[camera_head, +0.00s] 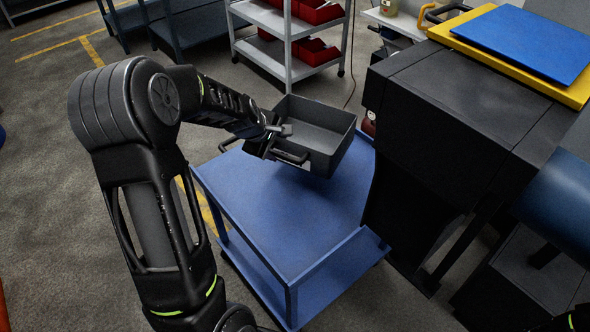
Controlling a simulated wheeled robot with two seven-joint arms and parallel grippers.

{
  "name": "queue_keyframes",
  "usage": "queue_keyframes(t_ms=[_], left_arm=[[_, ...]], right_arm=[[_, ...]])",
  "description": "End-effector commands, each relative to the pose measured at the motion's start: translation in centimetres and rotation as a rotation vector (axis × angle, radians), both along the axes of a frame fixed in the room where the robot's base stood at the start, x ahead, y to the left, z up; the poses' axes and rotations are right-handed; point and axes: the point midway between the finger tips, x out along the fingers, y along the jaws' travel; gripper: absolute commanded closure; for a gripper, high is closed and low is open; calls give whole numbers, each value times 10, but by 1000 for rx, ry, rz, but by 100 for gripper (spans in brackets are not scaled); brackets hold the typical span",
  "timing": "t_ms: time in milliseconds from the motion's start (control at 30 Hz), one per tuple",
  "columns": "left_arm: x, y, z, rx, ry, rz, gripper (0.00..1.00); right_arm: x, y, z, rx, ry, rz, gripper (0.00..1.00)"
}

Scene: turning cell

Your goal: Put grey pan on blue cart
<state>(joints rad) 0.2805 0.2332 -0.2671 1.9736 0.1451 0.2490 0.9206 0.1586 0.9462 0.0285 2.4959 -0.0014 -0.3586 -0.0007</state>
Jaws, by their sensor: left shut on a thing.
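The grey pan (318,137) is a deep open box, dark grey, with a bar handle on its near left side. My left gripper (276,140) is shut on the pan at its left side and holds it tilted. The pan is over the far part of the blue cart (290,215); whether its lowest corner touches the top is hard to tell. The cart has a flat, empty top and a lower shelf. The fingertips are partly hidden against the pan. My right gripper is not in view.
A black cabinet (445,110) with a yellow tray and blue panel (530,40) on top stands close on the cart's right. A grey shelf cart (290,45) with red bins (318,52) stands behind. The floor left of the cart is open.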

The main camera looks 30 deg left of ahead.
Motion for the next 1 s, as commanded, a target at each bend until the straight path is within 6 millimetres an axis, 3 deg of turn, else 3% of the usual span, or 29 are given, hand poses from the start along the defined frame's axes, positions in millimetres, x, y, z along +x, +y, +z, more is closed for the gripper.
queue_keyframes(t_ms=[233, 667, 900, 1000], left_arm=[[-1, 1, -46, -1, 3, 2, 100], [0, 0, -54, 0, 1, -1, 100], [-1, 0, -88, -2, 3, 0, 100], [0, 0, -94, 0, 1, 0, 100]], right_arm=[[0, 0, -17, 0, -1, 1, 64], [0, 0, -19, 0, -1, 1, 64], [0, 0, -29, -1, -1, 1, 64], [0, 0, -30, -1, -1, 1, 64]])
